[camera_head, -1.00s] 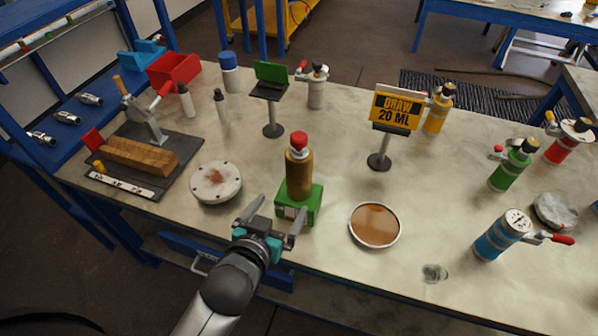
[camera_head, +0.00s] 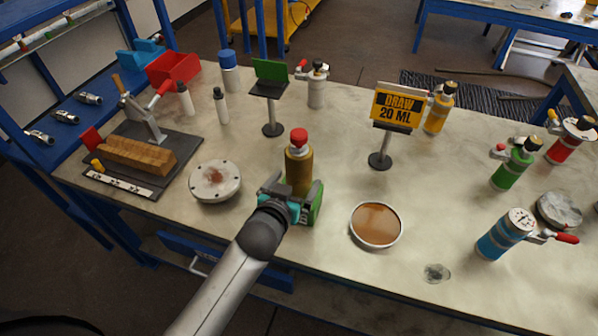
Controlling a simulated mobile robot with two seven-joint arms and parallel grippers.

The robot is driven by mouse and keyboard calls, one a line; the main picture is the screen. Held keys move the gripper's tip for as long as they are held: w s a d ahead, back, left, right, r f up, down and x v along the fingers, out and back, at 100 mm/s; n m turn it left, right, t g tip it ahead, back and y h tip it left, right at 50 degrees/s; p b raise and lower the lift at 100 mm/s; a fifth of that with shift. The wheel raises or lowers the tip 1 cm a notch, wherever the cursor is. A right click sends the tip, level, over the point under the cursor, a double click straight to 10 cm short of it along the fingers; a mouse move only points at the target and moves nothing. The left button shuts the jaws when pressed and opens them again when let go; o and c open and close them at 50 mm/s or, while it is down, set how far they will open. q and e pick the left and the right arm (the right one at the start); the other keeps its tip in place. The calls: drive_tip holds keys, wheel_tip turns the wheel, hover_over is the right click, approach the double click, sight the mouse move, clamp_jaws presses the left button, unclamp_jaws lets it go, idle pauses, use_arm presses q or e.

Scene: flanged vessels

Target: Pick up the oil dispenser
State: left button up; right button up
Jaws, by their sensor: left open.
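The oil dispenser, which I take to be the amber bottle with a red cap (camera_head: 299,160), stands upright at the table's front middle. It sits in a green base (camera_head: 316,205), partly hidden behind my left gripper. My left gripper (camera_head: 292,188) is open, with its fingers at the lower part of the bottle, one at each side. I cannot tell whether the fingers touch it. My right gripper is not in view.
A round white flange (camera_head: 215,182) lies to the left and a dish of brown liquid (camera_head: 376,224) to the right. A "DRAW 20 ML" sign (camera_head: 396,108) and a green-topped stand (camera_head: 270,90) stand behind. Several handled vessels, including a blue one (camera_head: 505,235), stand right.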

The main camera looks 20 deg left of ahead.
use_arm(q)
drive_tip(key=shift+f+b+x, duration=0.25)
drive_tip(key=shift+b+x, duration=0.25)
drive_tip(key=shift+x, duration=2)
drive_tip(key=shift+s+a, duration=0.15)
drive_tip(key=shift+a, duration=0.05)
drive_tip(key=shift+c, duration=0.2)
clamp_jaws()
drive_tip(key=shift+r, duration=0.1)
